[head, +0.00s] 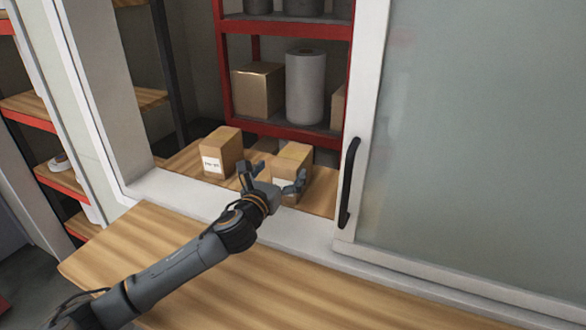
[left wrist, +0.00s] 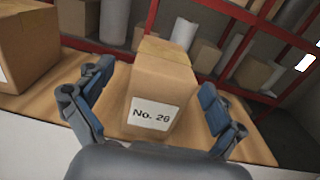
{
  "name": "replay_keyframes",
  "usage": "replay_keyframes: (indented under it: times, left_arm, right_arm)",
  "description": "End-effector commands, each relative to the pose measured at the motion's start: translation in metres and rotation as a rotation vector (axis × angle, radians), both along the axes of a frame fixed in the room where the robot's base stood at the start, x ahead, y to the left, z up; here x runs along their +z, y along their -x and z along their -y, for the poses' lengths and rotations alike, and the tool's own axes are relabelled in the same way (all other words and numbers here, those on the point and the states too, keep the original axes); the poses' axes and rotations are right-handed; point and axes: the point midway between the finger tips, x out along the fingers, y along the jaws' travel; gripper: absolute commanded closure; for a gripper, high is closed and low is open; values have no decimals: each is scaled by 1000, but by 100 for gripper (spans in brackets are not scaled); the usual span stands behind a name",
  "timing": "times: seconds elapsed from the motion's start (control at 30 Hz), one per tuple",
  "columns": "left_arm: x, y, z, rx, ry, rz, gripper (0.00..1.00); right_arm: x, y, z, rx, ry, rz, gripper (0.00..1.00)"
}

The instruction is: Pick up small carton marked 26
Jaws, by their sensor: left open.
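The small carton (head: 293,153) stands on a wooden shelf behind the window opening in the head view. In the left wrist view the carton (left wrist: 163,85) is upright, and its white label reads "No. 2" with a blurred last digit that could be 6. My left gripper (head: 277,173) is open in front of it, with one finger to each side of the carton. The left wrist view shows my left gripper (left wrist: 157,80) with gaps between both fingers and the carton. The gripper partly hides the carton's label in the head view. My right gripper is not in view.
A second labelled carton (head: 220,152) stands to the left on the same shelf. A frosted sliding panel (head: 480,150) with a black handle (head: 349,183) closes off the right. A red rack (head: 285,28) with boxes and a white roll (head: 305,88) stands behind. The wooden counter (head: 270,280) is clear.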

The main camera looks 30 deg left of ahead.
Motion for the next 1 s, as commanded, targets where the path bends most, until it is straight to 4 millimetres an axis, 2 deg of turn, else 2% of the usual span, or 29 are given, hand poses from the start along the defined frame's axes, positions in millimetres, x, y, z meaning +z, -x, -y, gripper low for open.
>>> replay_keyframes:
  times: [0.27, 0.57, 0.87, 1.0]
  left_arm:
    - [1, -22, 0, -1, 2, 0, 6]
    - [0, -61, -1, -1, 2, 0, 6]
    - [-2, -65, -2, -2, -1, 0, 6]
    - [-2, -65, -2, -2, -1, 0, 32]
  right_arm:
    - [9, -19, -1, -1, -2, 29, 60]
    - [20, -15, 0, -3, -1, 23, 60]
    - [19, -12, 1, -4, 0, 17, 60]
    - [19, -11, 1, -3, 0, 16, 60]
